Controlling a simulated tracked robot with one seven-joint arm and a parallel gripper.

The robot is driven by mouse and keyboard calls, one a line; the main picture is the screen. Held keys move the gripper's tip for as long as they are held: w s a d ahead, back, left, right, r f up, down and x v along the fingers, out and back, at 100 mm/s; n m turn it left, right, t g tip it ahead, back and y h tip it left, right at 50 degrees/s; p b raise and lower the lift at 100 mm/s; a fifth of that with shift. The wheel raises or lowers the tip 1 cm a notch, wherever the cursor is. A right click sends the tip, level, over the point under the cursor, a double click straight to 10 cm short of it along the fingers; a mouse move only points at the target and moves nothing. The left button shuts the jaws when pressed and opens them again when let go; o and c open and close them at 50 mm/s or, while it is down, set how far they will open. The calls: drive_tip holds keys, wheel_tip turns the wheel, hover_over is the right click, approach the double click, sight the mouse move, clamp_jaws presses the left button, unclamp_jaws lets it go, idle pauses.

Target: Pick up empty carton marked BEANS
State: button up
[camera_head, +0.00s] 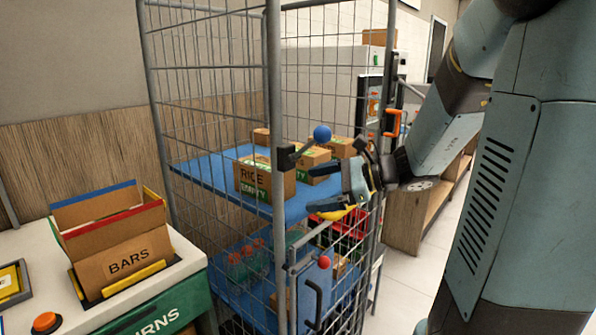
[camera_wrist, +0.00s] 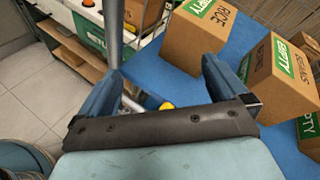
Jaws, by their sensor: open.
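The carton marked BEANS (camera_wrist: 268,88) is a brown cardboard box with a green EMPTY label on the blue shelf at the right of the wrist view. In the head view, a carton with a green label (camera_head: 310,157) stands behind the RICE carton, but its word is not readable. My gripper (camera_wrist: 163,70) is open and empty, with the BEANS carton to the right of its right finger and not between the fingers. In the head view my gripper (camera_head: 338,188) is at the right side of the cage, near shelf height.
A RICE carton (camera_head: 256,182) sits on the blue shelf (camera_head: 215,178); it also shows in the wrist view (camera_wrist: 198,32). Wire mesh and posts (camera_head: 275,100) frame the cage. A lever with a blue knob (camera_head: 322,133) juts out near my gripper. A BARS carton (camera_head: 125,258) stands at left.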

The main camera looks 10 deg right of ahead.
sight(308, 163)
drive_tip(key=w+d+f+m+t+h, duration=0.2)
drive_tip(key=w+d+m+t, duration=0.6)
drive_tip(key=w+d+m, duration=0.25)
drive_tip(key=x, duration=1.3)
drive_tip(key=shift+w+d, duration=0.25)
drive_tip(key=shift+c, duration=0.4)
drive_tip(key=c, duration=0.6)
